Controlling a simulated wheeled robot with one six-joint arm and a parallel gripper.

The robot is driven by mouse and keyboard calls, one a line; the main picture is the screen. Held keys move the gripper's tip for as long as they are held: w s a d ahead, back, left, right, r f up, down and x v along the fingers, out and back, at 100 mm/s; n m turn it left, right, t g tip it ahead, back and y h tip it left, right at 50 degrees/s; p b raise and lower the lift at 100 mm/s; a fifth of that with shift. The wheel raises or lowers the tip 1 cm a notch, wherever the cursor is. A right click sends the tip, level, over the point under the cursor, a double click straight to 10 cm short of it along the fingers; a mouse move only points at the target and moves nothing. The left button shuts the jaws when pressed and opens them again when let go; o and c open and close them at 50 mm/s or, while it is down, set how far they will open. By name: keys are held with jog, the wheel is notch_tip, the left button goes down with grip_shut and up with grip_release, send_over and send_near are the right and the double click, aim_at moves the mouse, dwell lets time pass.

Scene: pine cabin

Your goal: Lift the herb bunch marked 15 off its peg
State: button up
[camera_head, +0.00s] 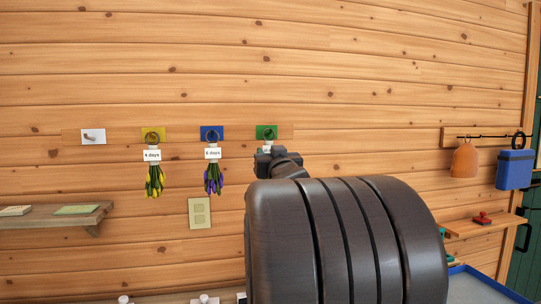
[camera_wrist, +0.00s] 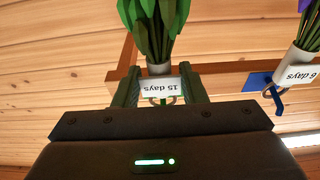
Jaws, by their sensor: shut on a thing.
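The herb bunch marked 15 days (camera_wrist: 150,30) has green leaves, a white band and a label, and hangs upside down in the wrist view. My gripper (camera_wrist: 160,84) is shut on it at the band, one finger on each side of the label. Its ring shows below the label, with a bit of green peg at it. In the head view my gripper (camera_head: 271,158) is just below the green peg plate (camera_head: 267,132); the ring still appears at the peg there. My arm hides most of this bunch.
To the left hang a purple-flowered bunch marked 6 days (camera_head: 213,178) on a blue plate and a yellow one marked 4 days (camera_head: 154,179). A white plate with an empty peg (camera_head: 93,137) is far left. A shelf (camera_head: 60,221) juts out lower left.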

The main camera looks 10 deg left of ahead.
jog(key=shift+s+d+r+p, duration=0.15)
jog(key=shift+s+r+p, duration=0.2)
jog(key=shift+r+p, duration=0.25)
jog(key=shift+r, duration=0.1)
jog(key=r+p+v, duration=0.2)
jog(key=v, duration=0.9)
jog(key=shift+r, duration=0.25)
dwell(0.5)
